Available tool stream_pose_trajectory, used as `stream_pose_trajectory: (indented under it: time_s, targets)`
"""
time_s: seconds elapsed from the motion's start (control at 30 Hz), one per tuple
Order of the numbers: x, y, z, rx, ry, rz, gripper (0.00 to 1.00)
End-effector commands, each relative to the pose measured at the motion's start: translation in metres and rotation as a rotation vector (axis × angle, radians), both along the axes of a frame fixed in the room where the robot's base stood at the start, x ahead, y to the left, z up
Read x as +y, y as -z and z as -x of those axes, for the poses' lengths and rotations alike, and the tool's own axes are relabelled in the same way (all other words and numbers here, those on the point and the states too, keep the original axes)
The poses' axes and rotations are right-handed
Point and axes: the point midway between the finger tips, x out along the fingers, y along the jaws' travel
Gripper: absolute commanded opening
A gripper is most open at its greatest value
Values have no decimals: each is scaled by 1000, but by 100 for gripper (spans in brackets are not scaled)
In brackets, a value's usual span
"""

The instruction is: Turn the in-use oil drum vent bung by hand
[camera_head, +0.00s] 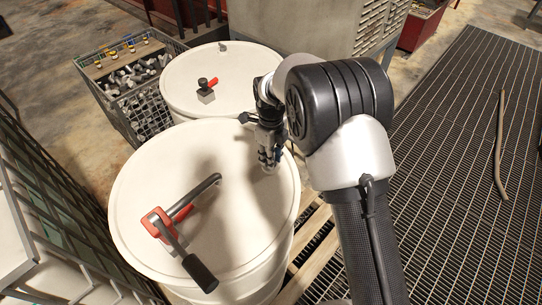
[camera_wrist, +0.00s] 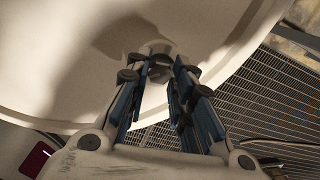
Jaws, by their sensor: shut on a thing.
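The near white drum (camera_head: 140,195) carries a hand pump with a red body (camera_head: 158,222), a grey spout and a black-gripped crank. My gripper (camera_head: 268,165) points down at the drum's top near its right rim. In the wrist view, the fingers of my gripper (camera_wrist: 160,66) are closed around a small round bung (camera_wrist: 158,73) on the drum top (camera_wrist: 80,60). The fingers hide part of the bung. In the head view the bung is hidden by my gripper.
A second white drum (camera_head: 180,85) stands behind, with a small red-handled fitting (camera_head: 207,90) on top. A wire crate of metal parts (camera_head: 130,80) is at the back left. A pallet (camera_head: 315,245) shows beside the near drum. Grating floor (camera_head: 450,150) lies to the right.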

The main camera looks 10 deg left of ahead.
Motion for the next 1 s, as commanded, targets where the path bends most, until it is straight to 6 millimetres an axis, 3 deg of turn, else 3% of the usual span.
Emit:
stream_pose_trajectory:
  time_s: [0.5,1.0]
  targets:
    - [2,-5,-5,-13,415,-10,0]
    - [2,-5,-5,-12,547,-11,0]
